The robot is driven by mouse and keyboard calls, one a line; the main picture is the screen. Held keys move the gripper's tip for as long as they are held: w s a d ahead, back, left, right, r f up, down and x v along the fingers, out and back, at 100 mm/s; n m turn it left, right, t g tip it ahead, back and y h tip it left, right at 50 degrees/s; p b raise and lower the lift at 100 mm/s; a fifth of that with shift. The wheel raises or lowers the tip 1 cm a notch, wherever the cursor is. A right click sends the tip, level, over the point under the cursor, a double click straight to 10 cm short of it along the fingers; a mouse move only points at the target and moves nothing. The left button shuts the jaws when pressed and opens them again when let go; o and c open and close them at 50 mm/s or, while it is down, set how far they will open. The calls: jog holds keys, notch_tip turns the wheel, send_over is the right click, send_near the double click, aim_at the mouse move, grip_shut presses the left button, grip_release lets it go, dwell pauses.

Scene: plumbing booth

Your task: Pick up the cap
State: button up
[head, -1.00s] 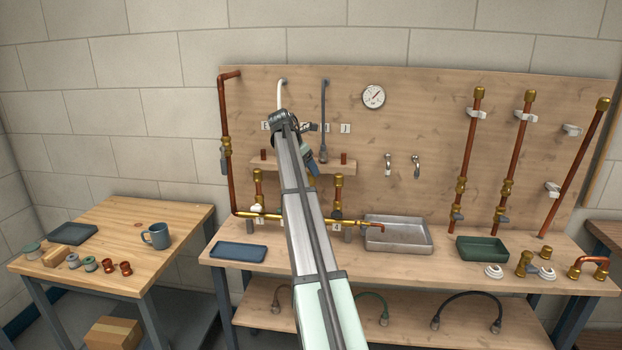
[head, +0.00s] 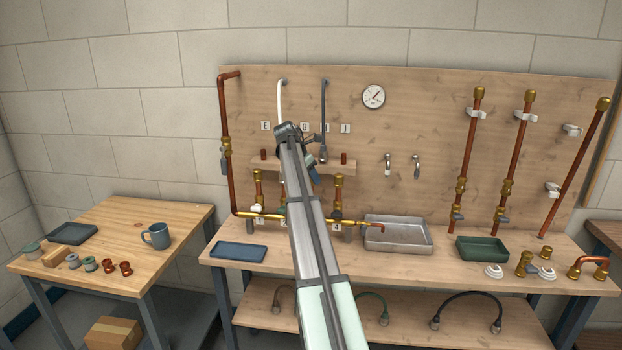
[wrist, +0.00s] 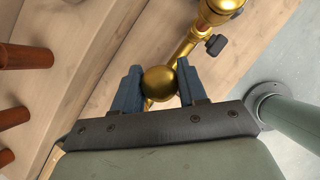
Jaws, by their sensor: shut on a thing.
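My gripper (wrist: 158,72) is shut on the cap (wrist: 159,84), a round, shiny brass piece held between its two blue fingers in the wrist view. A brass pipe with a fitting (wrist: 218,12) and a small dark handle lies just beyond the cap. I cannot tell whether the cap still touches the pipe below it. In the head view my arm covers the middle of the board. Only a bit of the blue-grey gripper shows beside it, in front of the small wooden shelf (head: 333,168), and the cap is hidden there.
Copper stubs (wrist: 24,57) stick out at the left in the wrist view. Brass risers, one of them (head: 338,190) right of my arm, stand on the low brass pipe. A metal tray (head: 397,246), a blue tray (head: 238,252) and a green tray (head: 482,258) sit on the bench.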

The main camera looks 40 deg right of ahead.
jog(key=c, duration=0.5)
notch_tip(320, 180, up, 14)
jog(key=shift+r, duration=0.25)
dwell(1.0)
